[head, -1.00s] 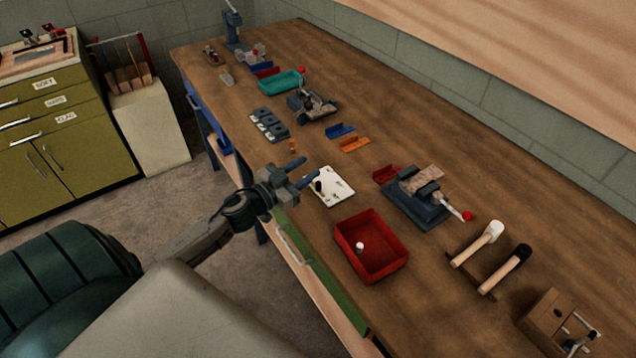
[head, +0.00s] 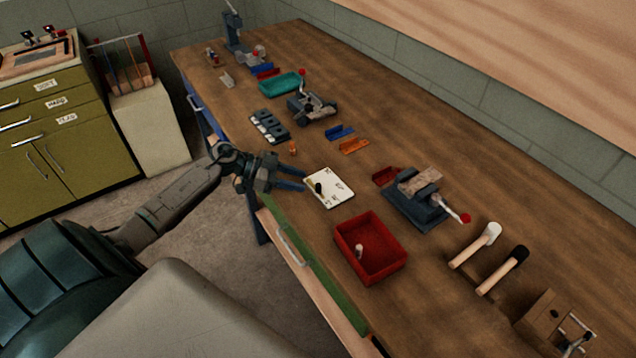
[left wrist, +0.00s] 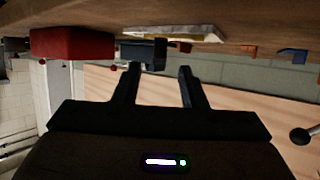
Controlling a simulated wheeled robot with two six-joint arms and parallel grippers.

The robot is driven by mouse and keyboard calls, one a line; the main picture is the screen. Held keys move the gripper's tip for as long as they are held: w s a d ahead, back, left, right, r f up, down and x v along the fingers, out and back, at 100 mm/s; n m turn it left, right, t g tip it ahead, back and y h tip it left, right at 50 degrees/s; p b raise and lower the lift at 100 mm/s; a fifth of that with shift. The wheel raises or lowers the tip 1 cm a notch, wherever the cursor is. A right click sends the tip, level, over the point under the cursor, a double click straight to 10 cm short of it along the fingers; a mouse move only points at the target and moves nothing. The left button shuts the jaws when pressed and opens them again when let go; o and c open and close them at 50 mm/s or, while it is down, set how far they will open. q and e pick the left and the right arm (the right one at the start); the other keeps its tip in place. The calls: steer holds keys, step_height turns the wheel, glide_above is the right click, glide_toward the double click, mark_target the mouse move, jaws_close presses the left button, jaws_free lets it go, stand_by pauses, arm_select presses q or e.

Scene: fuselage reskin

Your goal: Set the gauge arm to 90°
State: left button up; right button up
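The gauge is a white plate (head: 335,194) lying flat near the bench's front edge. A small black knob (head: 318,187) stands on its left part, next to a yellowish strip; the arm's angle is too small to read. My left gripper (head: 304,179) is open and empty, just left of the plate, with its fingers pointing toward it. In the left wrist view the two fingers (left wrist: 159,68) are apart with nothing between them. The plate shows edge-on there (left wrist: 185,36), beyond the fingertips. My right gripper is not in view.
A red bin (head: 348,258) with a small pale piece inside stands in front of the plate. A blue-grey vise (head: 415,210) is to the right. Blue and orange brackets (head: 353,146) and a dark block tray (head: 269,127) lie behind. Bare wood surrounds the plate.

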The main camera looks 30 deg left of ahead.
mark_target(318, 185)
arm_select(q)
steer(key=p+x, duration=0.1)
steer(key=x, duration=0.4)
steer(key=shift+w+d, duration=0.15)
steer(key=shift+d, duration=0.05)
steer(key=shift+w+d+f, duration=0.3)
steer(key=shift+w+d, duration=0.05)
steer(key=shift+d, duration=0.15)
steer(key=shift+c, duration=0.5)
jaws_close()
